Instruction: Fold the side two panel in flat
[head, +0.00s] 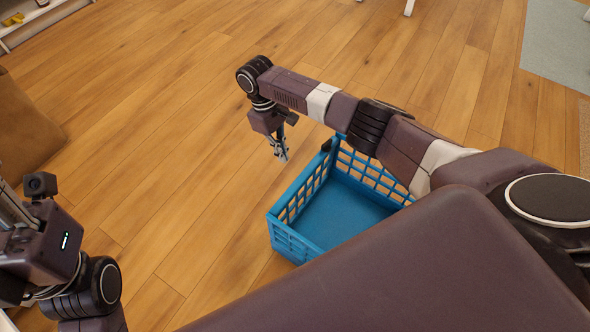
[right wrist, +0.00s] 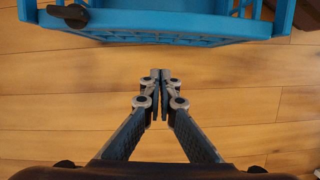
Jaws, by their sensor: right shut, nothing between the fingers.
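A blue lattice-sided crate (head: 345,215) stands on the floor, open at the top with a bare bottom. Its left panel (head: 304,190) and far panel (head: 372,173) stand upright; my body and arm hide its right part. I cannot tell which panel is side two. My right gripper (head: 282,156) points down, shut and empty, just outside the crate's far left corner. In the right wrist view, the fingertips (right wrist: 160,73) meet over bare floor, apart from the crate's blue edge (right wrist: 160,27). My left gripper (head: 10,210) is partly visible at the left edge; its fingers are unclear.
A dark latch (head: 326,145) sits at the crate's far left corner. Wooden floor (head: 180,130) is clear left of and beyond the crate. A brown piece of furniture (head: 25,125) stands at the left, and a grey rug (head: 555,45) lies far right.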

